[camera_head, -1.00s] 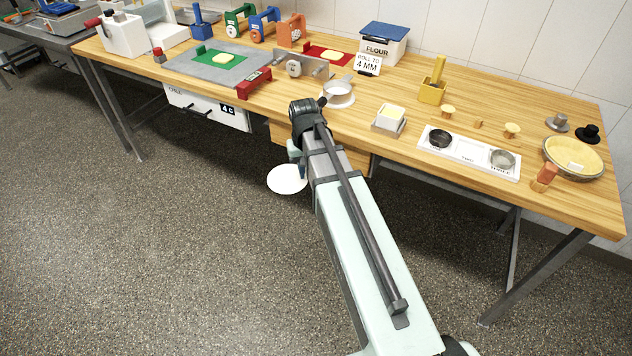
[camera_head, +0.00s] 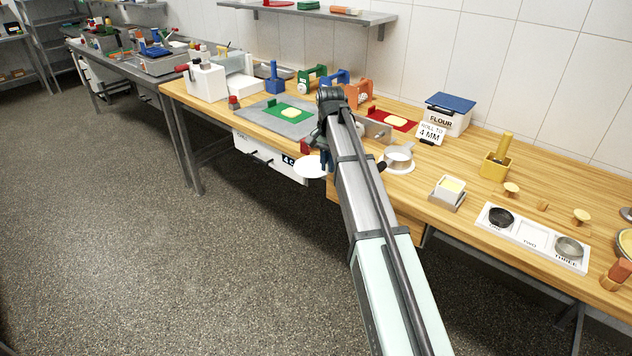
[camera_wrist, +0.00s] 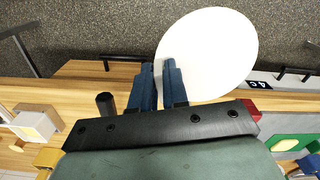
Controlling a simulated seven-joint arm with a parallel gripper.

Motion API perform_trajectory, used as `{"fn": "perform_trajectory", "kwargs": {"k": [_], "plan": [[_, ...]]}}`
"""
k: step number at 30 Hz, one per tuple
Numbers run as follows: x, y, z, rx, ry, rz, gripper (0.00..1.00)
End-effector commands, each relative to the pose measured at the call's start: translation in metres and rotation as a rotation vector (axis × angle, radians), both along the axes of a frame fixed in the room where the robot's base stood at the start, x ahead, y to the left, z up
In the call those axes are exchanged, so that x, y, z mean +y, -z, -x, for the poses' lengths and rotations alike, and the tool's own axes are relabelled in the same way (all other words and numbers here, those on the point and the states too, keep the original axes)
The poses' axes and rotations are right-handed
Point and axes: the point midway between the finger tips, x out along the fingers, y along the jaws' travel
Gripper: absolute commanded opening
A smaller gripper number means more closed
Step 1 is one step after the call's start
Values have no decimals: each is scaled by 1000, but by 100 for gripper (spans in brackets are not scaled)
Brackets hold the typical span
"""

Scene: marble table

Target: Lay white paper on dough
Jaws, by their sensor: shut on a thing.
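A round white paper (camera_head: 311,167) hangs at my gripper, in front of the table's front edge. In the wrist view the paper (camera_wrist: 208,52) is a large white disc at the blue fingertips (camera_wrist: 161,75), and my gripper is shut on its edge. One pale dough piece (camera_head: 291,113) lies on a green mat (camera_head: 280,114) on the grey slab, beyond and left of the gripper. Another pale dough piece (camera_head: 393,121) lies on a red mat (camera_head: 408,126), to the right of the gripper and partly behind a metal piece. My arm hides part of the table between them.
Green, blue and orange machines (camera_head: 314,77) stand behind the mats. A flour box (camera_head: 447,114) with a sign, a ring-shaped pan (camera_head: 398,158), a butter dish (camera_head: 450,188) and a yellow holder (camera_head: 496,163) stand to the right. A drawer (camera_head: 262,151) hangs under the table's front.

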Motion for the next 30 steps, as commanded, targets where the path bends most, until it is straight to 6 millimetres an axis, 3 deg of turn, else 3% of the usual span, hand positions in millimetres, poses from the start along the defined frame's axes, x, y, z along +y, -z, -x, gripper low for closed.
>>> {"fn": "perform_trajectory", "kwargs": {"k": [6, 14, 23, 30], "plan": [[-79, -19, -18, -1, 162, -1, 0], [-178, -32, -21, 0, 326, -1, 0], [-291, -39, -7, -1, 476, -2, 0], [-381, -38, 17, -1, 570, -2, 0]]}}
